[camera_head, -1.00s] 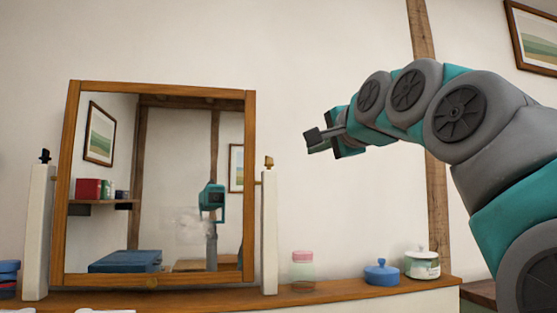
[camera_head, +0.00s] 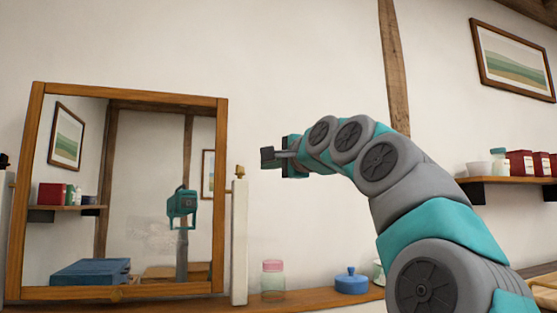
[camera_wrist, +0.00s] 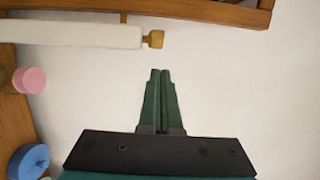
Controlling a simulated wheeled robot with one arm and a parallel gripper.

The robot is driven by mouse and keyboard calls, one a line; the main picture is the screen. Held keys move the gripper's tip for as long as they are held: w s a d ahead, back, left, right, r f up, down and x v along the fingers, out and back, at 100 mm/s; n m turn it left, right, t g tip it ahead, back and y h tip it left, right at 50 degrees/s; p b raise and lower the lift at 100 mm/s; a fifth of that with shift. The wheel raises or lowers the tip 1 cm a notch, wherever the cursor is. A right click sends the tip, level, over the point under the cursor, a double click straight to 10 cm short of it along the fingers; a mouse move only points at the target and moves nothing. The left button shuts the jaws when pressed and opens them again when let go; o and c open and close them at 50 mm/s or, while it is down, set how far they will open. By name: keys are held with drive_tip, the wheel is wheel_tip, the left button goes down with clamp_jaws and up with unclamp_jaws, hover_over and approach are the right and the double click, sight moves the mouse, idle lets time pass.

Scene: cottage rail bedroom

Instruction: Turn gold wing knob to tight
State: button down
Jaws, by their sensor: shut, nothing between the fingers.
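The gold wing knob (camera_head: 240,171) sits on top of the right white post (camera_head: 239,240) beside the wood-framed mirror (camera_head: 222,190). In the wrist view the knob (camera_wrist: 154,39) shows at the end of the white post (camera_wrist: 70,34), ahead of my fingertips. My gripper (camera_head: 267,157) is to the right of the knob and a little higher in the head view, apart from it. In the wrist view my gripper (camera_wrist: 161,72) has its two fingers together and empty. The knob's far side is hidden.
A pink-lidded jar (camera_head: 273,280) and a blue lidded pot (camera_head: 351,281) stand on the wooden shelf (camera_head: 310,299) below my arm. A wall shelf (camera_head: 505,180) with red boxes is at the right. The wall space around my gripper is clear.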

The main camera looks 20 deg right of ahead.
sight(241, 167)
drive_tip(key=w+a, duration=0.1)
drive_tip(key=a, duration=0.1)
drive_tip(key=w+a, duration=0.1)
drive_tip(key=w, duration=0.1)
drive_tip(key=shift+w+a, duration=0.2)
drive_tip(key=shift+a, duration=0.2)
